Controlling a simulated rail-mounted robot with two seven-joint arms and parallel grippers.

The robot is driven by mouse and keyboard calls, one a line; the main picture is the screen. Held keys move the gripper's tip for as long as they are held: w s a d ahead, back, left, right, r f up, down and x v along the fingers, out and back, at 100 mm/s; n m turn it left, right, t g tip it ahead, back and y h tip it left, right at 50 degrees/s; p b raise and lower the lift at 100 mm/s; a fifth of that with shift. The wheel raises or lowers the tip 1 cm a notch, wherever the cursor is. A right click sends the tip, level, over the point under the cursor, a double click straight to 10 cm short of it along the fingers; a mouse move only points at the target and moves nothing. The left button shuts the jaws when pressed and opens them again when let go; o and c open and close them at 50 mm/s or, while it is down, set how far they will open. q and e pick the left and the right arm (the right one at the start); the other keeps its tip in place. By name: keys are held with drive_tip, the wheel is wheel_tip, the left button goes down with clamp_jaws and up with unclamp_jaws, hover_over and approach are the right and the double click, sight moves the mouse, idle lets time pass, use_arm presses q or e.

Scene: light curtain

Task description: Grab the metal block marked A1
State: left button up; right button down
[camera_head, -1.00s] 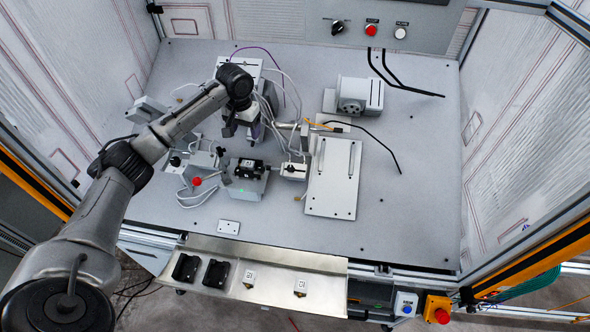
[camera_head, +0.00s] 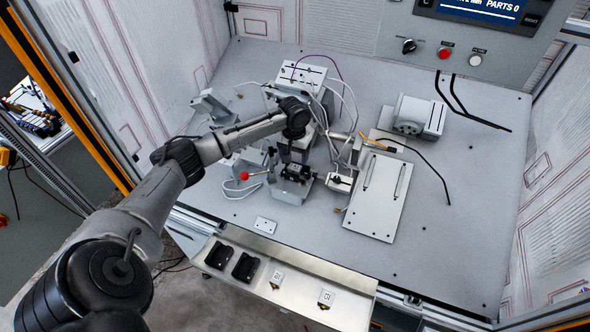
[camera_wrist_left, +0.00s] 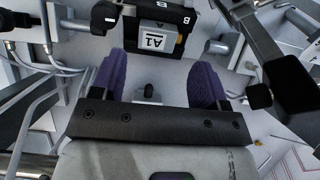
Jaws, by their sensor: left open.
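My right gripper is not in view.
A metal front tray (camera_head: 300,268) holds two black pieces (camera_head: 231,260) and two white-labelled ones. A flat plate (camera_head: 385,200) lies right. Cables and fixtures crowd the work area; the panel's front right is clear.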

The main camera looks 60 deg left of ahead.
sight(294, 166)
use_arm(q)
drive_tip(key=shift+w+a+f+p, duration=0.1)
drive_tip(key=shift+f+p, duration=0.15)
drive_tip(key=shift+f, duration=1.05)
drive_tip(key=shift+a+f+p, duration=0.1)
drive_tip(key=shift+f+p, duration=0.1)
drive_tip(key=shift+f, duration=1.1)
drive_tip(key=shift+d, duration=0.1)
drive_tip(key=c, duration=0.7)
